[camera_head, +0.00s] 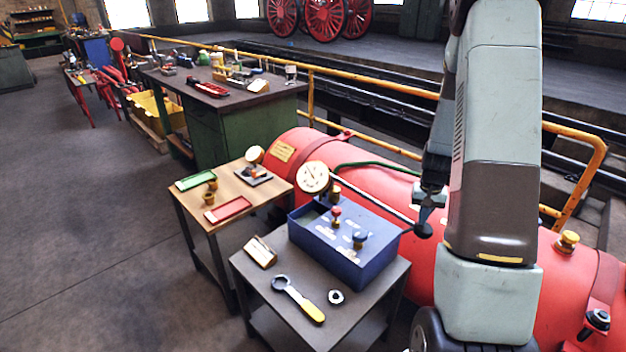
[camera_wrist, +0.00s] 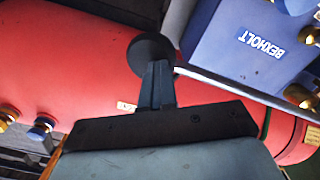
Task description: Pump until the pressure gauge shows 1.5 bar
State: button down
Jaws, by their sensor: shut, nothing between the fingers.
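The blue test pump box (camera_head: 335,250) stands on a small dark table. Its white dial gauge (camera_head: 313,177) rises at the back left corner; the needle is too small to read. A grey pump lever (camera_head: 380,202) runs along the back of the box and ends in a black round knob (camera_head: 423,231) past its right side. My gripper (camera_head: 427,213) is shut and empty, with its fingertips at the knob. In the wrist view the shut fingers (camera_wrist: 157,75) overlap the knob (camera_wrist: 152,55); whether they touch it I cannot tell.
A red boiler (camera_head: 400,185) lies behind the tables. A yellow-handled wrench (camera_head: 300,300), a ring (camera_head: 336,297) and a small sign (camera_head: 260,251) lie in front of the box. A wooden-topped table (camera_head: 220,225) with red and green trays stands left. A yellow rail (camera_head: 380,87) runs behind.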

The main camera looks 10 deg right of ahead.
notch_tip(320, 180, down, 2)
jog(key=shift+a+f, duration=0.1)
notch_tip(320, 180, up, 16)
dwell(0.7)
jog(key=shift+f, duration=0.15)
jog(key=shift+w, duration=0.1)
dwell(1.3)
dwell(0.3)
